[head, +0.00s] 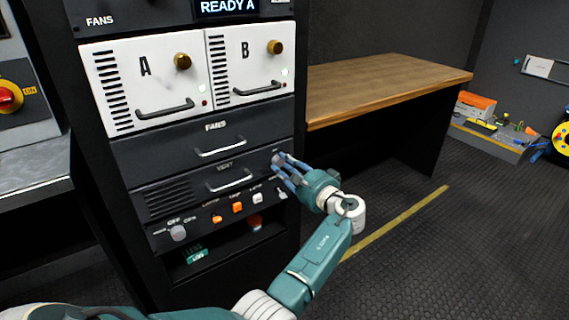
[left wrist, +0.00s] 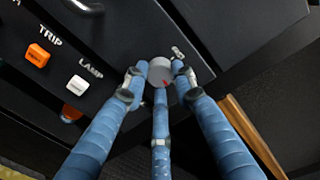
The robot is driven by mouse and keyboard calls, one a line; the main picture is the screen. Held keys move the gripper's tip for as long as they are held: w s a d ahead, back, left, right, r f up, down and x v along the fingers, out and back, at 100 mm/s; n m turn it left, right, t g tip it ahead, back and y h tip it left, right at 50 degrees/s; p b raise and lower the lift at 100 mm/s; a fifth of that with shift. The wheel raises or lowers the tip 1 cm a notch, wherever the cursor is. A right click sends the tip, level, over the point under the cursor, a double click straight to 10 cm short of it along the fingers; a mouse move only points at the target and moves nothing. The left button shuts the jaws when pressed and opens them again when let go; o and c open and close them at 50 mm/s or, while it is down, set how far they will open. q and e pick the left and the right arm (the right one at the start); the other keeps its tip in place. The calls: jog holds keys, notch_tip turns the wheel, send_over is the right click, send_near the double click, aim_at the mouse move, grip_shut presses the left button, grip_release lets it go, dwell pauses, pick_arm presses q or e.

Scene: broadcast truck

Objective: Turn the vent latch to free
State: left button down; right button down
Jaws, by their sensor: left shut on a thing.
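The vent drawer (head: 178,197) is a dark panel with slots and a bar handle, low in the rack, and it looks shut. The vent latch is a round grey knob (left wrist: 160,70) with a red mark on its rim, at the panel's right end. My left gripper (head: 281,166) reaches it from the front right. In the left wrist view its blue fingers (left wrist: 157,75) are closed around the knob, one on each side and one below. The fingers cover much of the knob in the head view, and I cannot read its position. My right gripper is out of view.
Below the vent drawer are an orange button (head: 238,207), a white lamp button (head: 257,198) and a grey knob (head: 178,233). The fans drawer (head: 150,151) and white units A (head: 120,85) and B (head: 230,75) are above. A wooden table (head: 390,85) stands right.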

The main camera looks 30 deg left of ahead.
pick_arm(q)
jog(key=shift+w+r, duration=0.15)
jog(key=shift+r, duration=0.1)
jog(key=c, duration=1.6)
grip_release()
jog(key=shift+c, duration=0.2)
jog(key=shift+o, duration=1.2)
jog(key=shift+d+f, duration=0.1)
jog(key=shift+f, duration=0.1)
jog(key=shift+d, duration=0.15)
jog(key=v, duration=1.1)
jog(key=shift+s+d, duration=0.25)
jog(key=shift+d, duration=0.05)
